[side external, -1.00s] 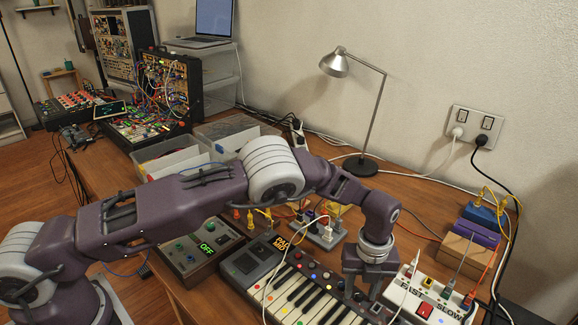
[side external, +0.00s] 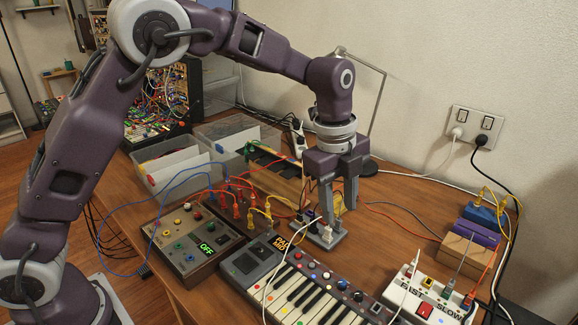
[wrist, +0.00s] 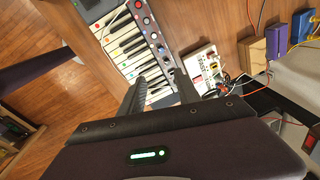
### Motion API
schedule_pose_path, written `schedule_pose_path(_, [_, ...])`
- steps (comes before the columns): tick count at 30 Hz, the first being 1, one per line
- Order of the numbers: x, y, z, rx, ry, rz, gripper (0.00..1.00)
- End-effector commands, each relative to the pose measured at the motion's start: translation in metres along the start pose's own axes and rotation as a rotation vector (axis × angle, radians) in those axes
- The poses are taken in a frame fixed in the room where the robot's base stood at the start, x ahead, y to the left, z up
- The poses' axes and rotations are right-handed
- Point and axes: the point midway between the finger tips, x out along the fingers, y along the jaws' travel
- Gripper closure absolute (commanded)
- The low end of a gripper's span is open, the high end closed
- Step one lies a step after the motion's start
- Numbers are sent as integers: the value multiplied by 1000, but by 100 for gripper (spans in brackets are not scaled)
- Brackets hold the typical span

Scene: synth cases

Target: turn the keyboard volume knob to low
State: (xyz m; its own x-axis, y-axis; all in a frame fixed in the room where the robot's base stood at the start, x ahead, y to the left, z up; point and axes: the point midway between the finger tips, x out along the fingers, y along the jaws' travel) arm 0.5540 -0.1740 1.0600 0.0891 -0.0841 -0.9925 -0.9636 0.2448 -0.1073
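The keyboard (side external: 300,290) lies at the front of the table, with a dark panel at its left end and white and black keys. A row of small knobs (side external: 342,285) runs along its back edge; I cannot tell which is for volume or where it points. The keyboard (wrist: 128,45) and its knob strip (wrist: 150,32) also show in the wrist view. My gripper (side external: 337,212) points down behind the keyboard, close to a grey block with plugs (side external: 325,236).
A box reading OFF (side external: 195,240) with knobs and cables stands left of the keyboard. A white panel marked FAST and SLOW (side external: 425,298) stands right. Wooden and coloured blocks (side external: 468,248) are farther right. Loose cables cross the table, one over the keyboard. Clear wood lies right of my gripper.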

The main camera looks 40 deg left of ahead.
Motion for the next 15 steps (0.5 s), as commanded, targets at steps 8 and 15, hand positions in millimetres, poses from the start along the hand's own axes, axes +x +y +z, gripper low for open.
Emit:
schedule_pose_path(8, [-61, 37, 18, -313, 27, -61, 61])
schedule_pose_path(15, [-94, 69, 26, -526, 47, -101, 61])
